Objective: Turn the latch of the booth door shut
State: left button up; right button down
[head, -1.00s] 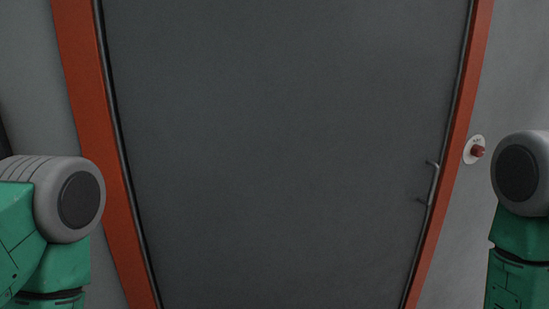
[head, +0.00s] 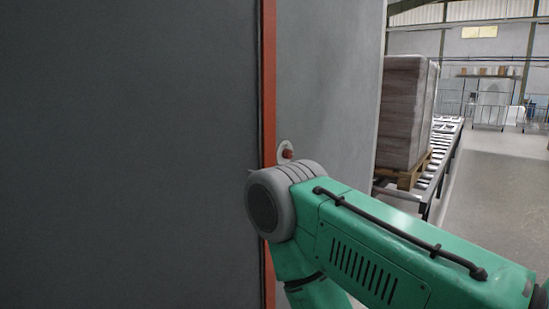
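The dark grey booth door (head: 120,150) fills the left of the head view and meets the orange-red frame (head: 269,80) at its right edge. The red latch knob (head: 287,154) sits on a pale round plate on the grey wall, just right of the frame. Its turn position is too small to read. My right arm comes in from the right, its grey joint just below the knob in the picture and covering the lower frame. The door's handle is not visible. Neither gripper is in view.
Grey booth wall (head: 335,80) ends right of the knob. Beyond it, a tall wrapped stack (head: 402,110) stands on a wooden pallet (head: 404,172) on a roller conveyor (head: 440,150). Open floor (head: 490,190) lies at the right, with wire cages (head: 490,107) far back.

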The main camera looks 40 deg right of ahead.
aim_at(287, 153)
jog(key=z, duration=1.25)
jog(key=l, duration=0.1)
jog(key=i+u, duration=0.05)
